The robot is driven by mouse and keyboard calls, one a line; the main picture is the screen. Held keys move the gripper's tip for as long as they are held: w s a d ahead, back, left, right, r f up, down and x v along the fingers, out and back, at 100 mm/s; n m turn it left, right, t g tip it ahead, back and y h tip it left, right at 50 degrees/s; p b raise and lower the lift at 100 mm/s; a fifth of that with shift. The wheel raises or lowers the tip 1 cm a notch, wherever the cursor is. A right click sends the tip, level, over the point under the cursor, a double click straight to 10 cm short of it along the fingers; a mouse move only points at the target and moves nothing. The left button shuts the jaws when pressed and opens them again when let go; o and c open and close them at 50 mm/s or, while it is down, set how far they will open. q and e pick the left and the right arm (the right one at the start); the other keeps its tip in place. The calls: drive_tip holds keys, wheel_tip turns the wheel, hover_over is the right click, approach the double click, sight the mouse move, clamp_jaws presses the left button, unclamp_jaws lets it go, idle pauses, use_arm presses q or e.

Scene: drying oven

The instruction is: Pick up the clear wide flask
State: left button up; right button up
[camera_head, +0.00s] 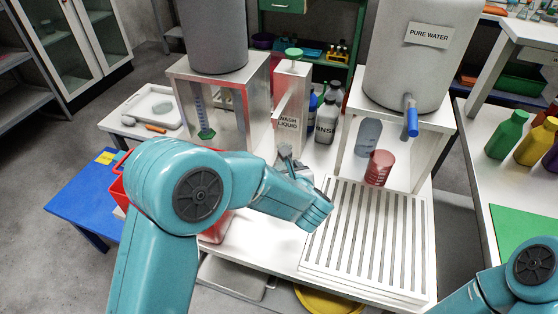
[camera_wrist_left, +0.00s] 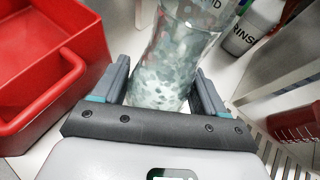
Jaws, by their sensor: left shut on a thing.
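The clear wide flask (camera_wrist_left: 178,55) shows in the left wrist view, see-through with a mottled pale green look. It stands between the two fingers of my left gripper (camera_wrist_left: 160,88), which is shut on it. In the head view my left gripper (camera_head: 290,160) is partly hidden behind my own forearm, in front of the wash liquid stand, and I cannot make out the flask there. I cannot tell whether its base touches the table. Of my right arm only a link shows at the lower right; its gripper is out of view.
A red bin (camera_wrist_left: 45,65) is close on the left. A rinse bottle (camera_head: 326,122) stands behind the gripper. A slatted drain rack (camera_head: 365,235) lies to the right, with a red beaker (camera_head: 378,168) behind it under the pure water tank (camera_head: 420,60).

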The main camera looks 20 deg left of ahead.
use_arm(q)
drive_tip(key=f+v, duration=0.1)
drive_tip(key=v, duration=1)
drive_tip(key=shift+s, duration=0.3)
drive_tip(key=shift+d+r, duration=0.1)
